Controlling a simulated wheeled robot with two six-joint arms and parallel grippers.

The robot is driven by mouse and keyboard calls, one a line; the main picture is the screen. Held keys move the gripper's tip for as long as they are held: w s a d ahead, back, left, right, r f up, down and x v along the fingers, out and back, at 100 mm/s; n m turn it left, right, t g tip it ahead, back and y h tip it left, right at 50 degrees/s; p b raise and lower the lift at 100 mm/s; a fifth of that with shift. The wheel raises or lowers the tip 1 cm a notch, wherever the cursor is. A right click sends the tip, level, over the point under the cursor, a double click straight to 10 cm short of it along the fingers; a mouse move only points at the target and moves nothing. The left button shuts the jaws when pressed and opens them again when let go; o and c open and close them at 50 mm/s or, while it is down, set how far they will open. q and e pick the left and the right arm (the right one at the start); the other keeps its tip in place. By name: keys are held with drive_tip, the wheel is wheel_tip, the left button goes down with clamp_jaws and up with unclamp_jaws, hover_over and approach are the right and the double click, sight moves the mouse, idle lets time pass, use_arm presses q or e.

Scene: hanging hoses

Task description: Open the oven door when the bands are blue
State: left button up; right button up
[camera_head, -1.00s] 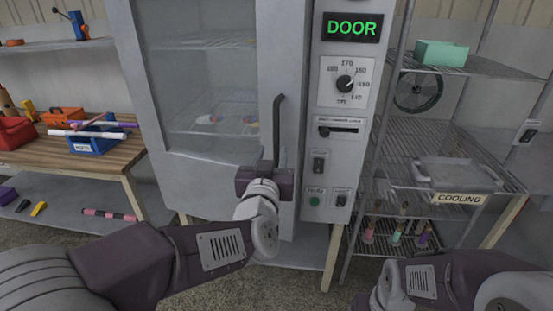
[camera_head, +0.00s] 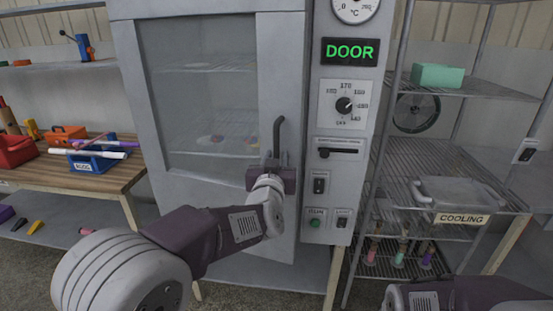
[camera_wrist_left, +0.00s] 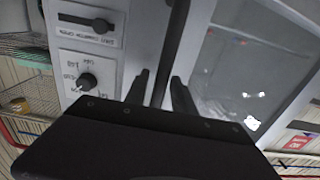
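The oven door (camera_head: 276,28) is a grey frame with a dark window; it looks closed or nearly so. Its dark upright handle (camera_head: 277,135) is near the door's right edge. My left gripper (camera_head: 275,163) is at the handle's lower part. In the left wrist view, the two fingers (camera_wrist_left: 160,80) stand on either side of the handle (camera_wrist_left: 172,45), with narrow gaps, so it looks open around it. Small pieces with blue and reddish parts (camera_head: 222,139) lie inside behind the glass; their band colour is too small to tell. My right gripper is out of view.
The control panel (camera_head: 333,190) with a green DOOR sign (camera_head: 350,52) and a dial (camera_head: 344,105) is right of the door. A wire rack (camera_head: 420,150) labelled COOLING stands further right. A wooden bench (camera_head: 100,180) is at left.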

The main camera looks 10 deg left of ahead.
use_arm(q)
clamp_jaws()
idle(1.2)
